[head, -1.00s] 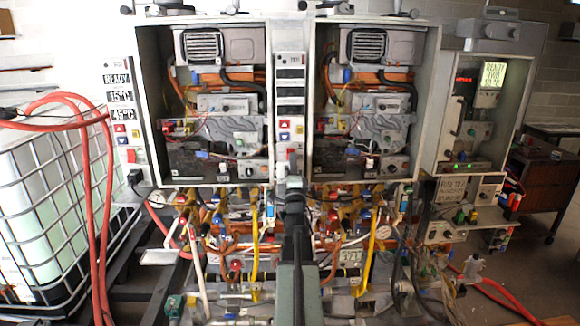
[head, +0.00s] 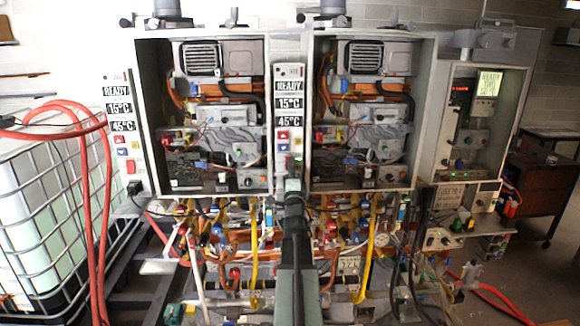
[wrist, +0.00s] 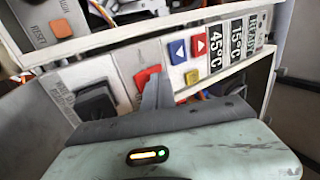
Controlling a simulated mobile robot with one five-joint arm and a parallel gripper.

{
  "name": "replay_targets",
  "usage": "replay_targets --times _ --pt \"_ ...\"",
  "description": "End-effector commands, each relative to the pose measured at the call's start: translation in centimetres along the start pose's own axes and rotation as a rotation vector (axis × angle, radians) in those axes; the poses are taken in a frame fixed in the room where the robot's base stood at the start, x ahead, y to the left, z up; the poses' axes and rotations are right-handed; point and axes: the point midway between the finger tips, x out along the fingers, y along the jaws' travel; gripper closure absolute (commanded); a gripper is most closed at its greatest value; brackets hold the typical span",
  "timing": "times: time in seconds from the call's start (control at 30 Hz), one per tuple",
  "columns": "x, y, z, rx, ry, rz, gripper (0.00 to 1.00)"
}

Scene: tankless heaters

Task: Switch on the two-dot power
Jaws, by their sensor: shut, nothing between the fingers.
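The central control panel (head: 289,75) stands between the two open heater cabinets, with its READY, 15°C and 45°C displays lit. In the wrist view the same panel shows a red switch (wrist: 148,74) and a black rocker switch (wrist: 97,100). My gripper (wrist: 157,92) is shut and empty, its tip in front of the panel beside the red switch. I cannot tell whether it touches. In the head view my gripper (head: 293,186) covers the panel's lower end. No two-dot mark is readable.
Red and blue arrow buttons (wrist: 188,48) sit beside the displays. The left panel (head: 118,110) also shows lit displays. Dense pipes and valves (head: 255,250) fill the space below the cabinets. A caged white tank (head: 40,210) with red hoses stands at left.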

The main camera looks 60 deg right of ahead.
Motion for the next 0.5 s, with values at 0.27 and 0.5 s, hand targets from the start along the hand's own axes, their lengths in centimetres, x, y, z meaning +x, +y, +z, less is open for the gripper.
replay_targets --times 0.27,0.5 --pt "-2.3 0.2 0.3 0.002 -0.003 0.000 1.00" --pt "-6.8 0.3 0.1 0.001 0.000 0.000 1.00"
